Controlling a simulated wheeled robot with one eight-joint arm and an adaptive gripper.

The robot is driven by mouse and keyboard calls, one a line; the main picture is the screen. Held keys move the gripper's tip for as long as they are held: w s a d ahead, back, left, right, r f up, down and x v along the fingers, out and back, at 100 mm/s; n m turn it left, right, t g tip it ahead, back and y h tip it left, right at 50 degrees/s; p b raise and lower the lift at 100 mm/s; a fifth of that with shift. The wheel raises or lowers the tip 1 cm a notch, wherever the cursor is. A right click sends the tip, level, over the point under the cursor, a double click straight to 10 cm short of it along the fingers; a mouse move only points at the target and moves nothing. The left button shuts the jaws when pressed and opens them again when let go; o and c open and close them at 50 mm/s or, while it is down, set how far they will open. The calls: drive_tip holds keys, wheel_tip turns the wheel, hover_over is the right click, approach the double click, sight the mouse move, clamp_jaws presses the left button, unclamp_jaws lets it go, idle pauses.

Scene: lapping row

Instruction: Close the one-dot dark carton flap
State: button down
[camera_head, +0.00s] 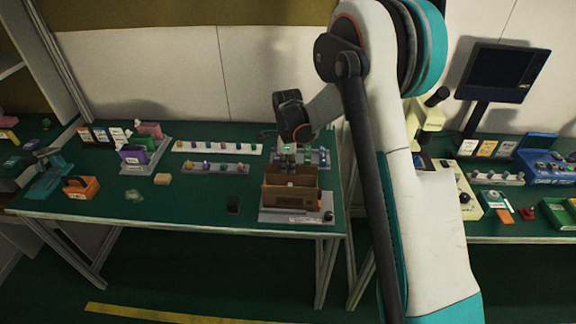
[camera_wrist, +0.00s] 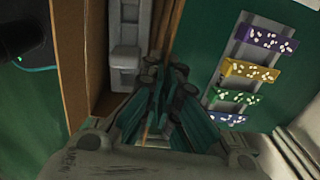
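An open brown carton (camera_head: 290,198) stands on a grey base plate (camera_head: 268,216) near the front right of the left bench, its flaps raised. No dot mark can be made out, so I cannot tell which flap has one dot. My gripper (camera_head: 287,158) is over the carton's back side, pointing down. In the wrist view my gripper (camera_wrist: 165,75) has its fingers drawn together, with nothing seen between them. Brown carton panels (camera_wrist: 73,55) show left of and behind the fingers. Whether the fingers touch a panel cannot be told.
Behind the carton lies a rack with coloured pieces (camera_head: 315,157), also seen at right in the wrist view as labelled blocks (camera_wrist: 250,72). A dark knob (camera_head: 328,216) is at the plate's right corner.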

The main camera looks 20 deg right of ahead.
drive_tip(key=t, duration=0.1)
drive_tip(key=s+t+b, duration=0.1)
drive_tip(key=t+h+b, duration=0.1)
drive_tip(key=shift+s+a+f, duration=0.2)
drive_tip(key=shift+a+f, duration=0.1)
drive_tip(key=t+b, duration=0.2)
drive_tip(key=s+t+h+b, duration=0.1)
drive_tip(key=shift+a+f+t, duration=0.1)
drive_tip(key=shift+f+t, duration=0.15)
drive_tip(key=shift+t, duration=0.05)
drive_tip(key=shift+t+h+b, duration=0.3)
drive_tip(key=shift+t+b, duration=0.1)
drive_tip(key=shift+b, duration=0.15)
drive_tip(key=c, duration=1.9)
unclamp_jaws()
drive_tip(key=v, duration=1.2)
drive_tip(key=shift+s+f, duration=0.1)
drive_tip(key=shift+s, duration=0.1)
